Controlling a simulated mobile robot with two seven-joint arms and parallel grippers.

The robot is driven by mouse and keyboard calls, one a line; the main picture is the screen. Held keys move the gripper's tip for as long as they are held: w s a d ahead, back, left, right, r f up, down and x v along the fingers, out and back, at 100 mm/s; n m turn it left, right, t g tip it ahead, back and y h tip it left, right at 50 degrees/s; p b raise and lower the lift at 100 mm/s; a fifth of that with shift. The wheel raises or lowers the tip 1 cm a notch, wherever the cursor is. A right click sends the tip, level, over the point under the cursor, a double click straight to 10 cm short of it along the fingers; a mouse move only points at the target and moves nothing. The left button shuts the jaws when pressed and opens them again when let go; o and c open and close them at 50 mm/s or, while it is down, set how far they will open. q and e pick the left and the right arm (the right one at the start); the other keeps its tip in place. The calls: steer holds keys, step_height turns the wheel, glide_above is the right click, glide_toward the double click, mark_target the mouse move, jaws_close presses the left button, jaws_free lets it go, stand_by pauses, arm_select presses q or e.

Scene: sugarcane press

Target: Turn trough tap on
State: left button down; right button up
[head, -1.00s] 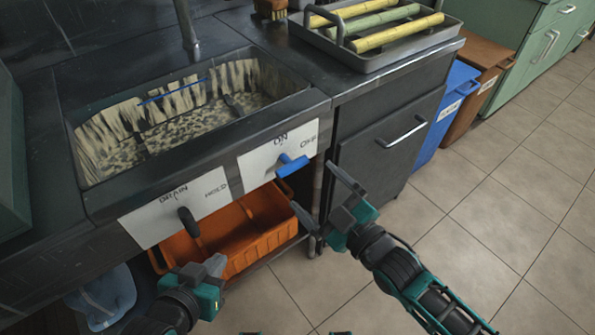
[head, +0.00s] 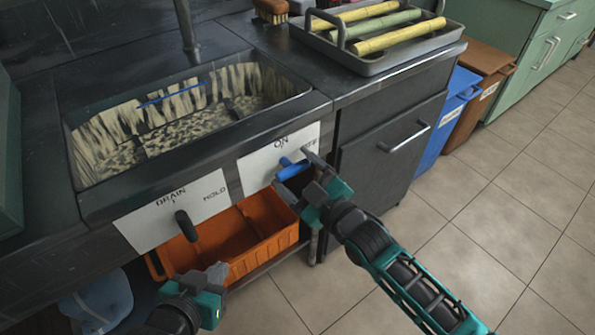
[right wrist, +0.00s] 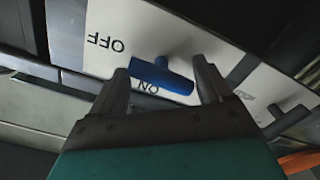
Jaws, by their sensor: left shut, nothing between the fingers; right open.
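The blue trough tap handle (head: 289,170) sticks out from a white ON/OFF plate (head: 258,172) on the trough's front. In the head view ON shows above the handle and OFF is partly hidden by a finger. My right gripper (head: 299,176) is open around the handle. In the right wrist view the blue handle (right wrist: 160,78) lies between the spread fingers (right wrist: 162,84), and any contact is unclear. My left gripper (head: 219,272) is shut and empty, low in front of the orange crate. The trough (head: 205,143) is pale and streaked inside.
A black drain handle (head: 187,224) sits on a DRAIN/HOLD plate (head: 160,217) to the left. An orange crate (head: 262,250) stands under the trough. A tray (head: 385,62) of cane is on the counter. Blue (head: 434,130) and brown (head: 470,108) bins stand right; floor beyond is clear.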

steer(key=shift+w+d, duration=0.1)
jaws_close()
stand_by(0.4)
steer(key=shift+r, duration=0.1)
steer(key=shift+m+p, duration=0.5)
steer(key=shift+m, duration=0.2)
steer(key=m+p, duration=0.1)
steer(key=m, duration=0.2)
steer(key=shift+d+p, duration=0.1)
steer(key=shift+p, duration=0.25)
steer(key=m+p, duration=0.1)
steer(key=m, duration=0.3)
steer(key=c, duration=1.4)
jaws_free()
steer(key=shift+m, duration=1)
steer(key=c, duration=1.4)
jaws_free()
steer(key=c, duration=1.3)
jaws_free()
steer(key=shift+m, duration=0.3)
steer(key=shift+c, duration=0.2)
